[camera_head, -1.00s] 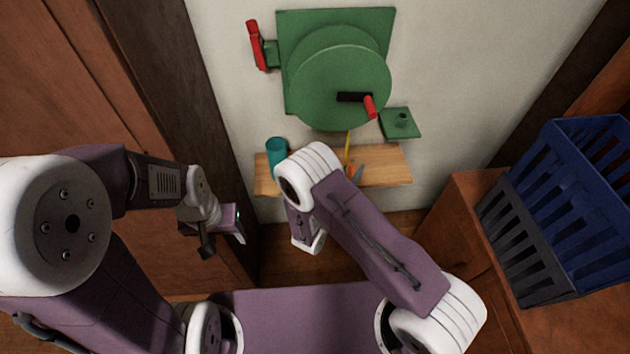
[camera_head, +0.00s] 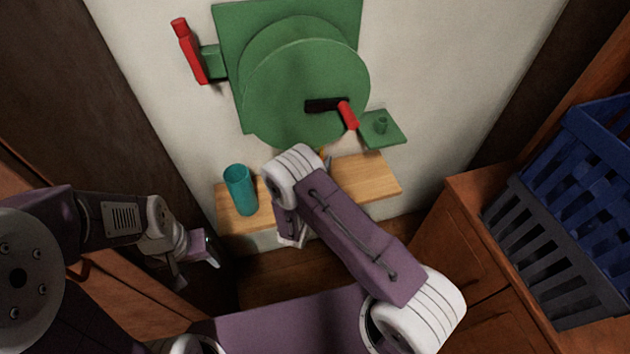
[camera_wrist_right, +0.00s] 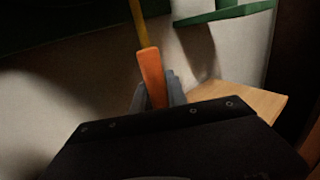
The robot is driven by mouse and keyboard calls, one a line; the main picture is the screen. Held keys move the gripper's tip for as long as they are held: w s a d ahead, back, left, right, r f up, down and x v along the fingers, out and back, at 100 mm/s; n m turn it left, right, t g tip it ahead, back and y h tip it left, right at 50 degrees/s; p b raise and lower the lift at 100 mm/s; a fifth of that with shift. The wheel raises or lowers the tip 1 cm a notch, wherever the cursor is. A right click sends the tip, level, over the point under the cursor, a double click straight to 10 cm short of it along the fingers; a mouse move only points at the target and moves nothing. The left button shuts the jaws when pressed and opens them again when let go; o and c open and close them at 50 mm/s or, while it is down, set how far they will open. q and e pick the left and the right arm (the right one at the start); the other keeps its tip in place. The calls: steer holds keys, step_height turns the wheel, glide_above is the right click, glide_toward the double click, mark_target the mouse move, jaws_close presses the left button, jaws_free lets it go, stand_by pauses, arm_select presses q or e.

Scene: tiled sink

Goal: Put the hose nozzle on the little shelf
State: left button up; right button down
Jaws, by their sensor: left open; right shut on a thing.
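The hose nozzle (camera_wrist_right: 151,72) is orange, with a yellow hose running up from it in the right wrist view. My right gripper (camera_wrist_right: 157,92) is shut on it, grey fingers on both sides. In the head view my right arm hides most of this; a bit of yellow hose (camera_head: 321,153) shows below the reel. A small green shelf (camera_head: 390,136) with a short peg is on the wall, right of and below the reel; its edge also shows in the right wrist view (camera_wrist_right: 225,13). My left gripper (camera_head: 208,248) is open and empty, low at the left.
The green hose reel (camera_head: 300,95) has a red-handled crank (camera_head: 347,114) and a red lever (camera_head: 188,50). A wooden ledge (camera_head: 370,180) below carries a teal cup (camera_head: 240,190). A blue and grey basket (camera_head: 560,230) stands on the cabinet at right.

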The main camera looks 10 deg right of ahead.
step_height(320, 180, down, 2)
steer(key=shift+f, duration=0.1)
step_height(320, 180, down, 4)
steer(key=shift+r+b, duration=0.15)
steer(key=shift+b, duration=0.55)
steer(key=c, duration=1.3)
jaws_free()
